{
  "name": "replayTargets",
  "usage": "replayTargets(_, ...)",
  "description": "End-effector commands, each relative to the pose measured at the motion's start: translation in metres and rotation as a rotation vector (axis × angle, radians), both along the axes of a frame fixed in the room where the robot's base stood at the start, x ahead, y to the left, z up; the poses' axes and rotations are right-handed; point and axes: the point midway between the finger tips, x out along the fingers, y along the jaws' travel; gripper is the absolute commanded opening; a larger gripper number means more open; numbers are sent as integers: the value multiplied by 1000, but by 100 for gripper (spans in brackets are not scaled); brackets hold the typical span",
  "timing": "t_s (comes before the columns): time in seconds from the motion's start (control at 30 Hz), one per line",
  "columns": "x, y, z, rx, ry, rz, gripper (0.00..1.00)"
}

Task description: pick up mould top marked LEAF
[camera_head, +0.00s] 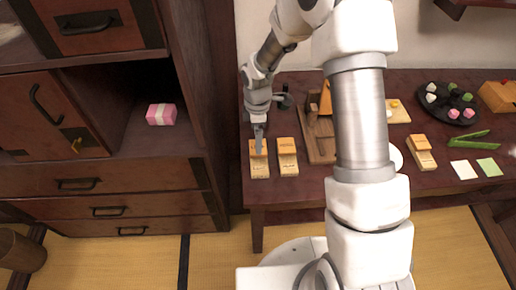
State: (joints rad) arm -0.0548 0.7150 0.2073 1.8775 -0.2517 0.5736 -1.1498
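Two wooden moulds lie side by side at the left end of the dark red table: a left one (259,168) and a right one (288,158). A third similar wooden mould (421,153) lies farther right, past my arm. Each has a darker orange upper piece and a paler lower part. Any marking is too small to read, so I cannot tell which is LEAF. My gripper (259,150) points down at the upper part of the left mould and overlaps it in the picture. I cannot tell whether it touches, or whether its fingers are open or shut.
A wooden board (321,148) with items lies right of the moulds, partly behind my arm. A black plate (432,113) with small sweets, green tongs (467,138) and paper squares (464,170) are at right. A dark cabinet (185,90) holding a pink box (161,114) stands close at left.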

Motion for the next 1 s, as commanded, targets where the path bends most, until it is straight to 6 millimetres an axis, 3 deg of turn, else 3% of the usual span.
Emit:
replayTargets(0.23, 2, -1, -39, 0, 3, 0, 100)
replayTargets(0.57, 3, -1, -46, 0, 0, -1, 100)
replayTargets(1.0, 3, -1, -46, 0, 0, 0, 25)
